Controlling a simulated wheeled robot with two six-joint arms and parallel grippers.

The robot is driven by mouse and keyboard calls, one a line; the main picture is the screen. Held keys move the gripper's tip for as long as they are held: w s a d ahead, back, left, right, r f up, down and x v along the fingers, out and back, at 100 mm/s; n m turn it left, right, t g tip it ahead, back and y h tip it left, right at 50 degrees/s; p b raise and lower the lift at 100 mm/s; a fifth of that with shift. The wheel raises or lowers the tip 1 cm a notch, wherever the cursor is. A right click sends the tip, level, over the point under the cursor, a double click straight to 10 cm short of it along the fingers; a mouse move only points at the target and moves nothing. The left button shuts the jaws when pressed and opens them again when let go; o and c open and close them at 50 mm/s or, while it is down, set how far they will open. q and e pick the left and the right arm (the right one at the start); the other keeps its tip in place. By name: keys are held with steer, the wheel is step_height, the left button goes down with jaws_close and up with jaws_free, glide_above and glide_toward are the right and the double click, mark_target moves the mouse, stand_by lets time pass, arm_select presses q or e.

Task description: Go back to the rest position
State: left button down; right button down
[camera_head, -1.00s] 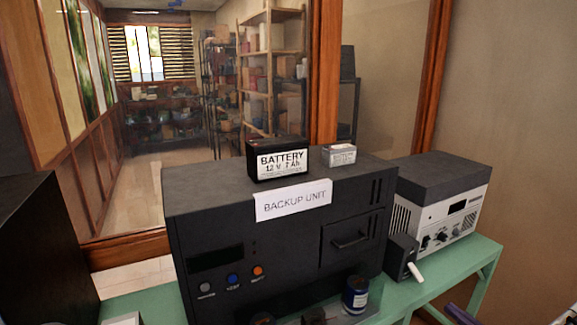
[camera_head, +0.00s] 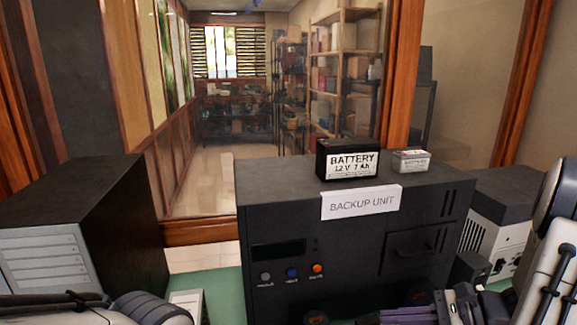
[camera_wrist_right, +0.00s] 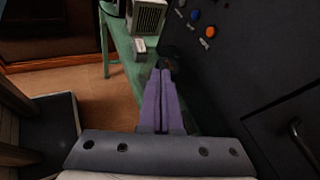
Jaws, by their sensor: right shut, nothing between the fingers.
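My right gripper (camera_head: 445,305) shows at the bottom of the head view, in front of the backup unit (camera_head: 345,255). In the right wrist view its purple fingers (camera_wrist_right: 163,78) are together with nothing between them, beside the unit's dark front. My right arm rises at the right edge of the head view. Part of my left arm lies across the bottom left corner, and its gripper is out of the picture.
A large battery (camera_head: 347,160) and a smaller one (camera_head: 411,160) stand on the unit. A dark cabinet (camera_head: 85,215) is on the left and a grey-white device (camera_head: 495,225) on the right. They stand on a green table (camera_head: 220,285), close to my arms.

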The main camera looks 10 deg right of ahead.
steer(key=s+a+r+n+g+h, duration=0.1)
steer(key=s+a+n+g+h, duration=0.2)
steer(key=a+n, duration=1)
steer(key=s+a+r+n+g+h, duration=0.1)
steer(key=s+a+n+g+h, duration=0.3)
steer(key=s+a+n+h, duration=0.3)
steer(key=s+a+n, duration=0.4)
steer(key=a+n, duration=0.2)
steer(key=n, duration=0.3)
steer(key=shift+a+r, duration=0.15)
steer(key=shift+r, duration=0.2)
steer(key=shift+s, duration=0.1)
